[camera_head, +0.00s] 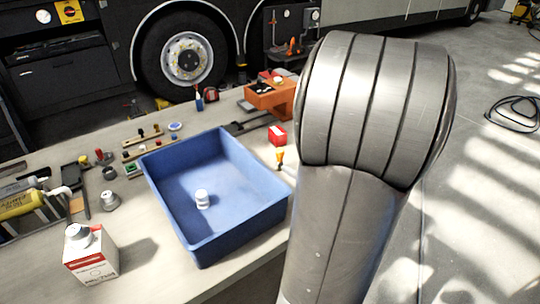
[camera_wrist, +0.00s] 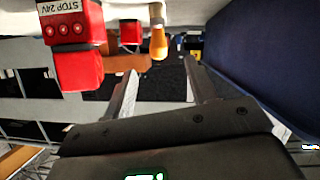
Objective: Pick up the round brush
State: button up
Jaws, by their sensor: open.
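A small upright item with an orange handle, which looks like the round brush (camera_head: 280,157), stands just right of the blue bin on the table. In the wrist view the brush (camera_wrist: 158,43) shows its orange part towards my gripper and a paler part at the picture's top edge. My gripper (camera_wrist: 160,72) is open and empty, its two fingers spread on either side of the line to the brush. The brush lies beyond the fingertips and appears apart from them. In the head view my arm hides the gripper.
A red box (camera_head: 277,134) stands behind the brush. A red "STOP 24V" box (camera_wrist: 78,68) is left in the wrist view.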

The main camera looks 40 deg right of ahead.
aim_at(282, 154)
jog(key=x, duration=0.5)
jog(key=shift+r+x, duration=0.1)
jog(key=shift+x, duration=1.3)
jog(key=shift+r+x, duration=0.15)
jog(key=shift+x, duration=1.2)
jog(key=shift+d, duration=0.15)
jog(key=c, duration=1.1)
jog(key=shift+o, duration=0.2)
jog(key=shift+r, duration=0.15)
